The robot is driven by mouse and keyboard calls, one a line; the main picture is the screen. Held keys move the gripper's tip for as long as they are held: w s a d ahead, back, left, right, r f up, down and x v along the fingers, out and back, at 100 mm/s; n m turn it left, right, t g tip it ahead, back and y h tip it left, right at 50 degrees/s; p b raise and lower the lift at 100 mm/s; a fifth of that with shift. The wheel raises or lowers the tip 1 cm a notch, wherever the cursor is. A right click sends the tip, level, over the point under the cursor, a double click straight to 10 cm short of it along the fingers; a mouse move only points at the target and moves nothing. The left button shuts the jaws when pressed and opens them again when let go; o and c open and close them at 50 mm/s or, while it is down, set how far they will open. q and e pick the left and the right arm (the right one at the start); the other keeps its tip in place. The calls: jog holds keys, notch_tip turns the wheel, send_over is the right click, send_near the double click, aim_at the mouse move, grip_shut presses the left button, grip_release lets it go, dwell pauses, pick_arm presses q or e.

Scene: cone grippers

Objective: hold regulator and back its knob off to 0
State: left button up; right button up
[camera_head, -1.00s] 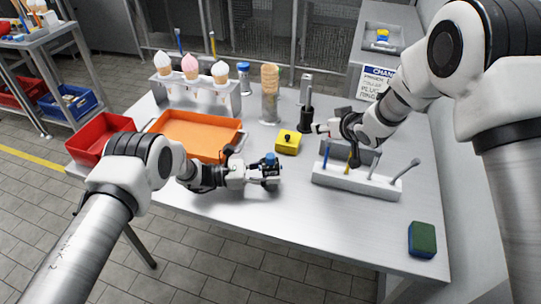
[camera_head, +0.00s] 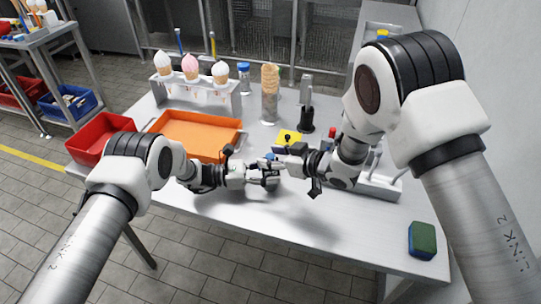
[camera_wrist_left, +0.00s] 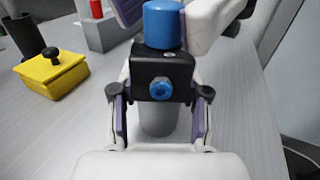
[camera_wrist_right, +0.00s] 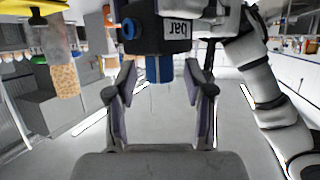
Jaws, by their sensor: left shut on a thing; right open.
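The regulator is a black block (camera_wrist_left: 176,72) with a blue knob (camera_wrist_left: 162,25) on top, a blue port in its near face and a grey cylinder below. My left gripper (camera_head: 266,178) is shut on the regulator and holds it above the table, knob up. My right gripper (camera_head: 284,163) is at the knob, coming from the right. In the right wrist view the knob (camera_wrist_right: 159,68) lies between the open fingers of my right gripper (camera_wrist_right: 160,85), with gaps on both sides. In the head view the right gripper hides most of the regulator.
A yellow box with a black knob (camera_head: 287,138) stands just behind the grippers. An orange tray (camera_head: 190,155) and a red bin (camera_head: 100,138) are at left. A white tool rack (camera_head: 380,186) is partly behind my right arm. A green-blue sponge (camera_head: 422,240) lies front right.

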jog(key=shift+w+a+f, duration=0.15)
jog(key=shift+w+a, duration=0.1)
grip_shut()
jog(key=shift+m+t+h, duration=0.7)
jog(key=shift+m+t, duration=0.1)
grip_release()
jog(key=v, duration=1.2)
